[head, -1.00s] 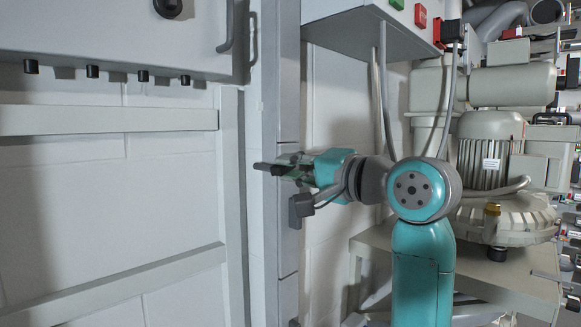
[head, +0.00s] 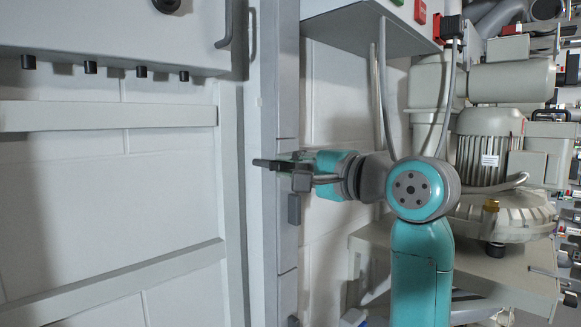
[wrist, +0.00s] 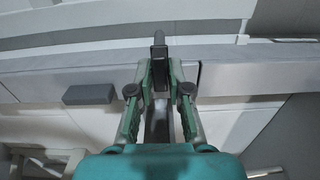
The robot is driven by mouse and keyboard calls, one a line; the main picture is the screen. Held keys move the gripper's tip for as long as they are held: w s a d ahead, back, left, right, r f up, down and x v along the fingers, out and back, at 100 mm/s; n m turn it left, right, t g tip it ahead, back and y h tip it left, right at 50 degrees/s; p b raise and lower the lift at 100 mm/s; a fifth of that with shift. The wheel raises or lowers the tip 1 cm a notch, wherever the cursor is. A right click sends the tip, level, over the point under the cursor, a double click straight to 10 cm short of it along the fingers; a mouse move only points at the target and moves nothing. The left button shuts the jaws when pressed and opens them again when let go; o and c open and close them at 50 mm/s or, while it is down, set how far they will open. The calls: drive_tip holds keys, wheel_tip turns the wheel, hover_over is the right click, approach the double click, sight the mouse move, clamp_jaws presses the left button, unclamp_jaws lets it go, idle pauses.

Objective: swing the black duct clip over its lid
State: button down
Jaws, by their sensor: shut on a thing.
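The black duct clip (head: 264,163) is a dark bar at the grey vertical duct (head: 286,235), pointing left in the head view. My gripper (head: 297,171) reaches it from the right and is shut on it. In the wrist view the clip (wrist: 159,50) stands upright between the fingertips of my gripper (wrist: 160,76), its end beyond them. The duct and its lid (wrist: 60,80) run sideways behind it there. I cannot tell whether the clip touches the lid. The clip's lower part is partly hidden by the fingers.
A dark grey block (head: 294,209) sits on the duct's right side just below my gripper; it also shows in the wrist view (wrist: 88,94). A grey cabinet (head: 110,35) hangs upper left, a control box (head: 365,30) above, and blower machines (head: 490,150) stand at right.

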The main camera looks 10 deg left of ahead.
drive_tip(key=c, duration=1.2)
unclamp_jaws()
drive_tip(key=shift+o, duration=0.2)
drive_tip(key=v, duration=1.2)
drive_tip(key=shift+f, duration=0.1)
